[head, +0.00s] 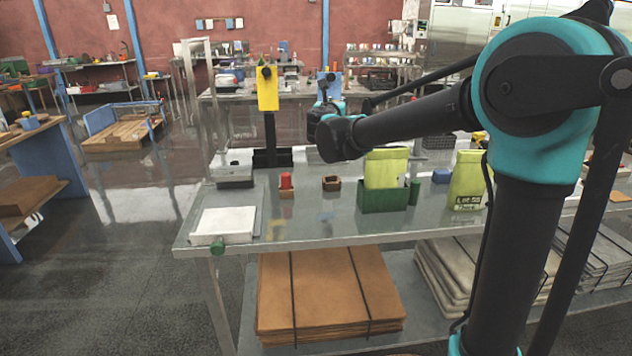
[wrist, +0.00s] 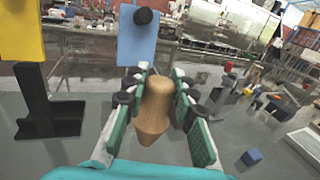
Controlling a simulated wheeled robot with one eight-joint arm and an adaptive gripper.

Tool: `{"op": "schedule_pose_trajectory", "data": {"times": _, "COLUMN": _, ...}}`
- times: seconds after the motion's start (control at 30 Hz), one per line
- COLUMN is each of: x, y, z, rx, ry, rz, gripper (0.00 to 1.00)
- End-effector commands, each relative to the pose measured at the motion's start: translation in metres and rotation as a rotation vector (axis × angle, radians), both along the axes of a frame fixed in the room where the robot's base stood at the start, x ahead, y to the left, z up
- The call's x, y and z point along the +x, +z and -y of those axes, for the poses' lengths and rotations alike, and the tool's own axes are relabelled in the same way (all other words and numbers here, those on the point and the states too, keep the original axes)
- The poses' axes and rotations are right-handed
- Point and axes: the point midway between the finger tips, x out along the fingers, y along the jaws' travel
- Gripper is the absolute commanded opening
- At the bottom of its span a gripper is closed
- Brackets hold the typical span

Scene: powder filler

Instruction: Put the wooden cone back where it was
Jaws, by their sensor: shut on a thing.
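The wooden cone (wrist: 155,108) is brown, with a rounded knob end and a wider flared part. In the wrist view it sits between the green-padded fingers of my gripper (wrist: 160,78), which is shut on it. The cone is held above the grey bench; I cannot make it out in the head view, where my arm covers much of the gripper area. A blue panel (wrist: 138,38) with a dark knob stands just beyond the fingers; it also shows in the head view (head: 333,88). Whether the cone touches the panel cannot be told.
A yellow panel (head: 267,90) on a black stand is left of my gripper. On the steel bench (head: 330,222) are a red piece (head: 286,181) in a holder, a small brown holder (head: 331,184), a green box (head: 384,198) with a bag, and a blue cube (head: 441,176).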

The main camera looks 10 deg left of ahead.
Motion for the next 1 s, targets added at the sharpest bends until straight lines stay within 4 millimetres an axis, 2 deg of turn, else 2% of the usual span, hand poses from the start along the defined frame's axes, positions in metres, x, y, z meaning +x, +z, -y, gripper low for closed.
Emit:
{"op": "schedule_pose_trajectory", "data": {"times": 0.17, "x": 0.000, "y": -0.022, "z": 0.000, "rx": 0.000, "ry": 0.000, "rz": 0.000, "gripper": 0.00}}
{"op": "schedule_pose_trajectory", "data": {"times": 0.5, "x": 0.000, "y": -0.104, "z": 0.000, "rx": 0.000, "ry": 0.001, "rz": 0.000, "gripper": 0.00}}
{"op": "schedule_pose_trajectory", "data": {"times": 0.7, "x": 0.000, "y": -0.146, "z": 0.000, "rx": 0.001, "ry": 0.001, "rz": 0.001, "gripper": 0.00}}
{"op": "schedule_pose_trajectory", "data": {"times": 1.0, "x": 0.000, "y": -0.174, "z": 0.000, "rx": 0.001, "ry": 0.001, "rz": 0.001, "gripper": 0.00}}
